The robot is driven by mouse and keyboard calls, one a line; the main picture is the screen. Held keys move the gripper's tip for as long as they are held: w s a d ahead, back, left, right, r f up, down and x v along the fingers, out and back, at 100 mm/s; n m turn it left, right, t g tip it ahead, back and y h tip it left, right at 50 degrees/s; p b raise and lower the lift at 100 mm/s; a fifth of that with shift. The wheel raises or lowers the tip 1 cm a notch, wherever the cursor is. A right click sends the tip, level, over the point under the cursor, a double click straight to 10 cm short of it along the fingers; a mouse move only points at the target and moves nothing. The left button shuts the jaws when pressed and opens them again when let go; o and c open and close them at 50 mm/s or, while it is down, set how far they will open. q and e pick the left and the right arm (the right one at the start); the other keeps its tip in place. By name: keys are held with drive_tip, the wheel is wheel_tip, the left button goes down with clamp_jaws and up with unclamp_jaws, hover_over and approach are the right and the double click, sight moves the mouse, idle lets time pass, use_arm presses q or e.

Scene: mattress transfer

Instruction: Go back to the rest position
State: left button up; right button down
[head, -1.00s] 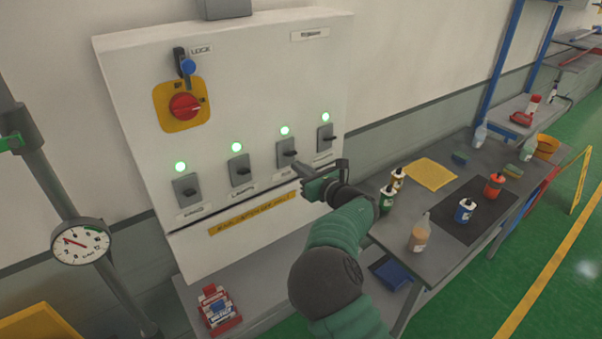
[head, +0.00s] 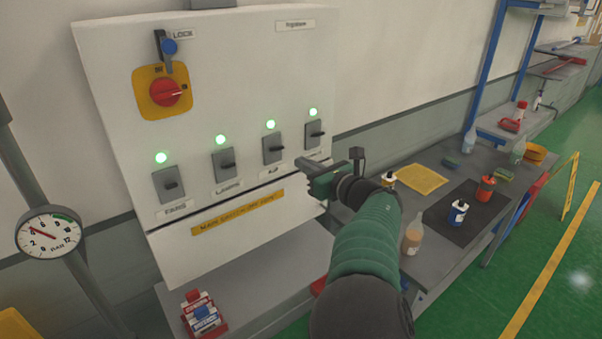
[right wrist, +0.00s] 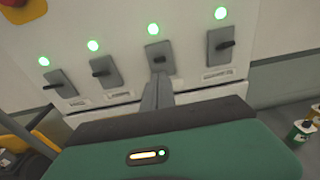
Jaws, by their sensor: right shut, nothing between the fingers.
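My right gripper (head: 304,163) is shut and empty in front of the white control panel (head: 240,60), just below the third switch (head: 273,149). In the right wrist view its closed fingers (right wrist: 157,91) point up toward that same switch (right wrist: 159,55); I cannot tell whether there is a small gap. The panel has a row of several grey switches, each with a lit green lamp above it. A red rotary knob (head: 165,93) on a yellow plate and a blue lock (head: 169,47) are at its upper left. My left gripper is not in view.
A grey table (head: 435,250) at the right holds several bottles, a yellow cloth (head: 416,179) and a dark mat (head: 470,226). A pressure gauge (head: 48,236) is at the left. A red box of packets (head: 203,316) sits on the low shelf. Green floor (head: 550,250) is free at the right.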

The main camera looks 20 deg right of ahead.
drive_tip(key=s+d+f+m+h+b, duration=0.2)
drive_tip(key=d+f+m+h, duration=0.2)
drive_tip(key=d+f+m, duration=0.45)
drive_tip(key=s+d+f+m+g+h+b, duration=0.1)
drive_tip(key=s+f+m+g+h, duration=0.1)
drive_tip(key=s+f+m, duration=0.45)
drive_tip(key=s+f+m+g+h+b, duration=0.15)
drive_tip(key=f+m, duration=0.25)
drive_tip(key=m, duration=0.5)
drive_tip(key=s+a+f+m+g, duration=0.3)
drive_tip(key=s+f+m, duration=0.2)
drive_tip(key=s, duration=0.3)
drive_tip(key=s+a+f+m+g+y+b, duration=0.1)
drive_tip(key=s+a+f+m+g, duration=0.2)
drive_tip(key=s, duration=0.6)
drive_tip(key=s+a+f+m+g, duration=0.3)
drive_tip(key=s+a+f+m, duration=0.2)
drive_tip(key=s+f+m, duration=0.3)
drive_tip(key=shift+s+a+f+g+y+b, duration=0.15)
drive_tip(key=shift+s+g+y+b, duration=0.25)
drive_tip(key=shift+s, duration=0.3)
